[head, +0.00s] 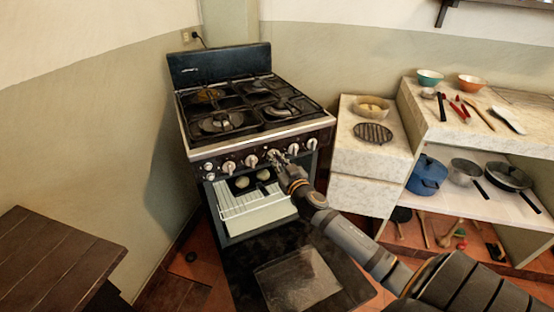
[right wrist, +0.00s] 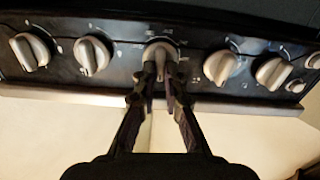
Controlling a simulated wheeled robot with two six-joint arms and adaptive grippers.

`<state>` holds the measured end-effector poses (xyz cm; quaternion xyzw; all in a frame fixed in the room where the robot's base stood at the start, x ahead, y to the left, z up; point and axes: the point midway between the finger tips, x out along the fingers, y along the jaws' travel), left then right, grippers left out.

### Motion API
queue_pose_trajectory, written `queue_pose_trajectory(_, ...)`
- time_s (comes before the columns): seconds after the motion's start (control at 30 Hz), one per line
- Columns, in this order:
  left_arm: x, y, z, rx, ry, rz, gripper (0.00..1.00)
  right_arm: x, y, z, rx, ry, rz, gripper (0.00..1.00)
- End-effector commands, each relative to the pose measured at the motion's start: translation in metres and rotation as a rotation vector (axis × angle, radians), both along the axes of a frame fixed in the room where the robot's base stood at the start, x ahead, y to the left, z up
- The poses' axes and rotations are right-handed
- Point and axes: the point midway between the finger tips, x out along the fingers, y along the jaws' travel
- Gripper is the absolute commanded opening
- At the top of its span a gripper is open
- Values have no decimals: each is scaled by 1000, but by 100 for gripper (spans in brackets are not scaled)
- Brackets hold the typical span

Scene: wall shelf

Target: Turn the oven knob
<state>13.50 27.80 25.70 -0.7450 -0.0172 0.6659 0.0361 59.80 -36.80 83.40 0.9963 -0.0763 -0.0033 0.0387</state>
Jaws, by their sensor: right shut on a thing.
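The stove (head: 235,120) stands against the wall, with a row of pale knobs along its dark front panel. My right gripper (head: 276,158) reaches in from the lower right to that panel. In the right wrist view its two fingers (right wrist: 161,76) are closed around the pale grip of a middle knob (right wrist: 160,50), one finger on each side. The fingertips cover the lower part of this knob. Its grip looks roughly upright. The other knobs (right wrist: 92,55) beside it are free of the gripper. My left gripper is not in view.
The oven door (head: 300,282) hangs open and low in front, below my right arm. An oven rack (head: 250,200) shows inside. A stone counter (head: 372,150) and a shelf with pots (head: 428,175) stand to the right. A brown wooden table (head: 50,255) is at the lower left.

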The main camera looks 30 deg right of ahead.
Motion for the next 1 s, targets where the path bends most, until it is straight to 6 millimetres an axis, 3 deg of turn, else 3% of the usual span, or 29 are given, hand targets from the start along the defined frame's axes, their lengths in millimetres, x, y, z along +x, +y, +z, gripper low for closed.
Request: queue_pose_trajectory(1.0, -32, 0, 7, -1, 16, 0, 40, 1, 6, -3, -823, 128, 1, 0)
